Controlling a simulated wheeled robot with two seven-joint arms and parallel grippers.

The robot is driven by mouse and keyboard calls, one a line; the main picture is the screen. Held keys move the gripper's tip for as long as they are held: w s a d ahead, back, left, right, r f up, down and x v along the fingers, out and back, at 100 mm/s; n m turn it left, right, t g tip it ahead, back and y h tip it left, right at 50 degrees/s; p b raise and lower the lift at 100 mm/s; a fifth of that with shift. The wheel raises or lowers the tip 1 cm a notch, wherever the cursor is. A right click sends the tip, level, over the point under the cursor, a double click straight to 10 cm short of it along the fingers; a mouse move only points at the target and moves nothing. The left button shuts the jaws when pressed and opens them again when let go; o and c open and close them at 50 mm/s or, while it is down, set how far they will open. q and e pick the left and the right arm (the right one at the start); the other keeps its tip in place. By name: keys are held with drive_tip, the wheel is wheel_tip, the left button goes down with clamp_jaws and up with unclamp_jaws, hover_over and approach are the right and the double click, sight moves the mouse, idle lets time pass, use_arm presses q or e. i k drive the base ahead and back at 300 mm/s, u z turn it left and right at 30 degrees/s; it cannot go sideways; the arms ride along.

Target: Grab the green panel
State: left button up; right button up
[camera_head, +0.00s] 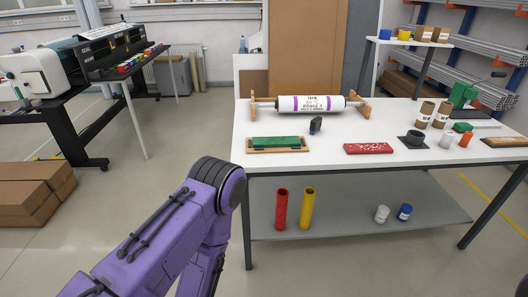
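A long flat green panel (277,142) lies on a light wooden board (302,149) near the front left of the white table (340,132). Nothing covers it from above in the head view. My purple left arm comes in from the lower left, bends near the table's left front corner and drops out at the bottom edge. Its gripper is out of frame.
A white roll (312,104) on a wooden stand lies behind the panel. A dark upright object (315,125), a red block (368,148) and a dark ring-shaped part (413,138) stand to its right. A green box (462,94) stands at the far right. The shelf below holds red and yellow tubes.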

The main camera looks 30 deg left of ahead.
sight(273, 141)
drive_tip(key=z, duration=0.3)
drive_tip(key=i, duration=0.9)
drive_tip(key=u, duration=0.4)
drive_tip(key=i, duration=0.75)
drive_tip(key=u, duration=1.25)
drive_tip(key=i, duration=0.3)
drive_tip(key=u, duration=0.15)
drive_tip(key=k, duration=0.5)
drive_tip(key=z, duration=2.6)
drive_tip(key=k, duration=0.9)
drive_tip(key=u, duration=1.1)
